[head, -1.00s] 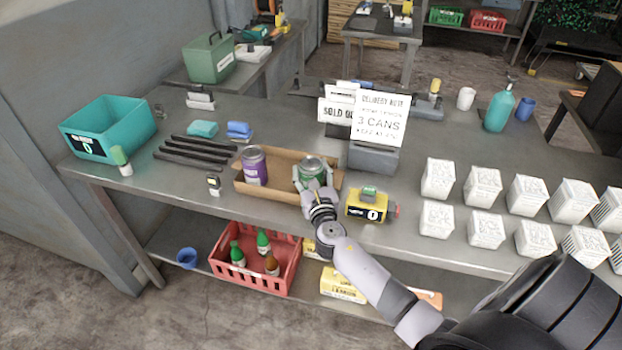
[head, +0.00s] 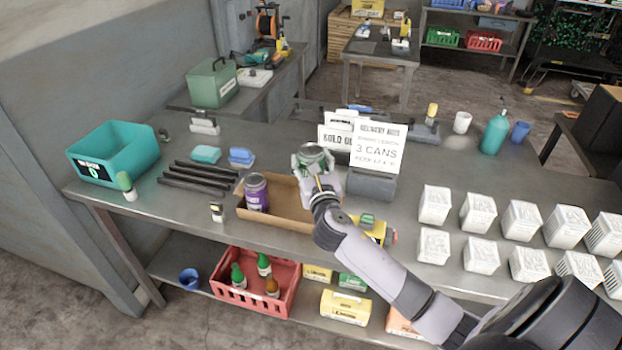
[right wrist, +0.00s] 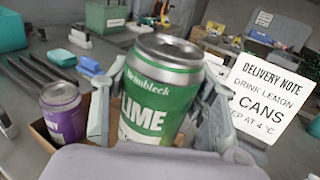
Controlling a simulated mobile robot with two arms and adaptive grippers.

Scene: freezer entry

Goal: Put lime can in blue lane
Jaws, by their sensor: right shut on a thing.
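The green lime can (head: 313,156) is held by my right gripper (head: 316,172) above the right part of an open cardboard box. In the right wrist view the lime can (right wrist: 160,92) stands almost upright between the two fingers, its "LIME" label facing the camera. A purple can (head: 256,192) stands in the left part of the cardboard box (head: 290,217). Dark parallel rails (head: 200,176) lie on the table left of the box. A blue block (head: 241,157) and a teal block (head: 206,154) lie at the rails' far ends. My left gripper is out of view.
A delivery note sign (head: 377,147) stands right behind the held can. A yellow device (head: 374,230) sits right of the box, partly behind my arm. A teal bin (head: 115,152) and a green-capped bottle (head: 126,186) stand at left. Several white cartons (head: 478,212) fill the right side.

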